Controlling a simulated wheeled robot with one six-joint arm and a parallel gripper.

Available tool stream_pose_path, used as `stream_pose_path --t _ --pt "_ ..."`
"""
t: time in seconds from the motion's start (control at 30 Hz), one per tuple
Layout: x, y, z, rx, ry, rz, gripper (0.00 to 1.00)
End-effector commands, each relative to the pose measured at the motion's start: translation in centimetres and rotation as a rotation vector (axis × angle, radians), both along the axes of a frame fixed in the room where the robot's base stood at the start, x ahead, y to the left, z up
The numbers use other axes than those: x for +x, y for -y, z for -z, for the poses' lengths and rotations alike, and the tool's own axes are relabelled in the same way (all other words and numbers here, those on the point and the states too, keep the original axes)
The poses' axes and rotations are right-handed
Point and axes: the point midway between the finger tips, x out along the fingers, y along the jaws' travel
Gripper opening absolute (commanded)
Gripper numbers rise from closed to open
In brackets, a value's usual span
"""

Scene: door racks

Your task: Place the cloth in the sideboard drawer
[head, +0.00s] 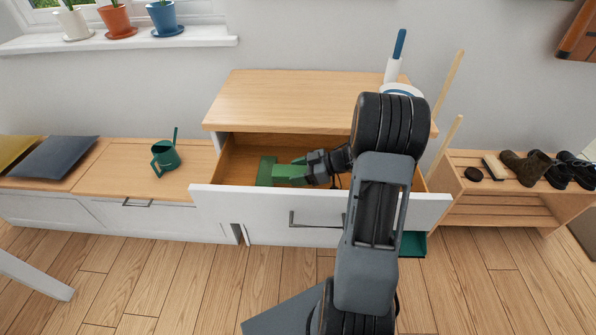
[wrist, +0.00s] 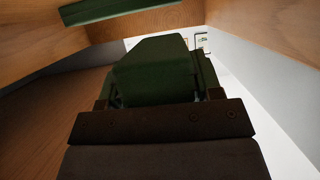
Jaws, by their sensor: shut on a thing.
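The sideboard drawer (head: 270,203) is pulled open, its wooden inside showing below the top. Whether the cloth touches the drawer floor is unclear.
The sideboard top (head: 290,98) overhangs the back of the drawer. A low bench (head: 105,165) with a green watering can (head: 166,157) and cushions stands left. A shoe rack (head: 500,200) stands right.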

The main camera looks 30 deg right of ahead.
Motion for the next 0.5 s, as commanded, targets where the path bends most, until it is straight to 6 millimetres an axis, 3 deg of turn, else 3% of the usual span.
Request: stream_pose_path --t 0.33,0.37,0.5 --pt "0.01 0.0 0.78 0.0 0.001 0.0 0.32" --pt "0.01 0.0 0.78 0.0 0.001 0.0 0.6" --pt "0.01 0.01 0.77 0.0 0.001 0.0 0.73"
